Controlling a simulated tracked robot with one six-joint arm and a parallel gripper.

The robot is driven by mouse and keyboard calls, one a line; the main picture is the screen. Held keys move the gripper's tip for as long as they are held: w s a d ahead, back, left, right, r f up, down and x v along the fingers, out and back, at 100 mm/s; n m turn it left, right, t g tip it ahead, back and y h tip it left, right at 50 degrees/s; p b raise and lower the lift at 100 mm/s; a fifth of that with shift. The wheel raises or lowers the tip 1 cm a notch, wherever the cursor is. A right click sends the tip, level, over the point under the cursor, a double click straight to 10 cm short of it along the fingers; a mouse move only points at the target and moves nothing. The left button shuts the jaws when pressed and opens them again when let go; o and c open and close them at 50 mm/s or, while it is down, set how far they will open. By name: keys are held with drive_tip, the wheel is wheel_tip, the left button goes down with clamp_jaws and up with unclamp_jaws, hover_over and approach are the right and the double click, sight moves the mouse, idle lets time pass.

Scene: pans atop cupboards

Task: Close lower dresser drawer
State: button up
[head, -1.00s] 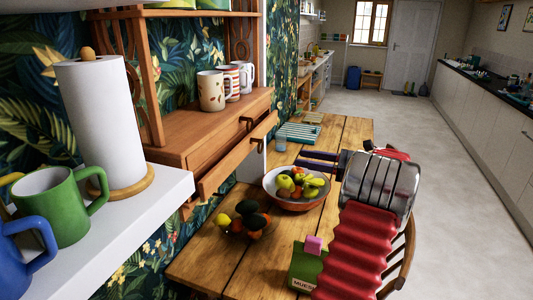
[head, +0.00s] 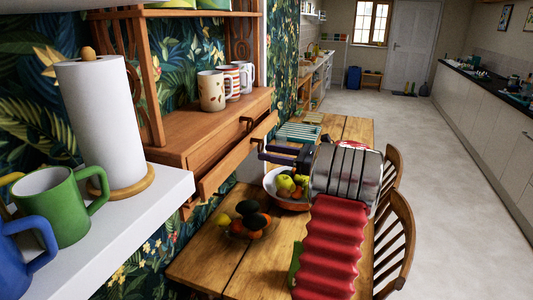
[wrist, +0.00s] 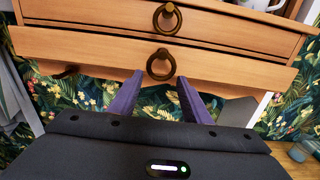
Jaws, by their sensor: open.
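The wooden dresser (head: 185,135) stands on the left with two drawers. The lower drawer (head: 235,156) sticks out past the upper drawer (head: 232,124). In the wrist view the lower drawer front (wrist: 90,48) spans the picture, with a dark ring handle (wrist: 160,65) at its middle. My gripper (head: 263,150) is open, its purple fingers pointing at the drawer front. In the wrist view the fingers (wrist: 159,79) stand apart on either side, just below the ring. I cannot tell whether they touch the drawer.
A fruit bowl (head: 287,201) and loose fruit (head: 240,222) stand on the wooden table (head: 205,262) below my arm. Mugs (head: 212,91) stand on the dresser top. A white shelf (head: 150,205) with a paper roll (head: 100,120) is at near left. Chairs (head: 398,230) stand at right.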

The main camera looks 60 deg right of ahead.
drive_tip(key=shift+x, duration=0.85)
clamp_jaws()
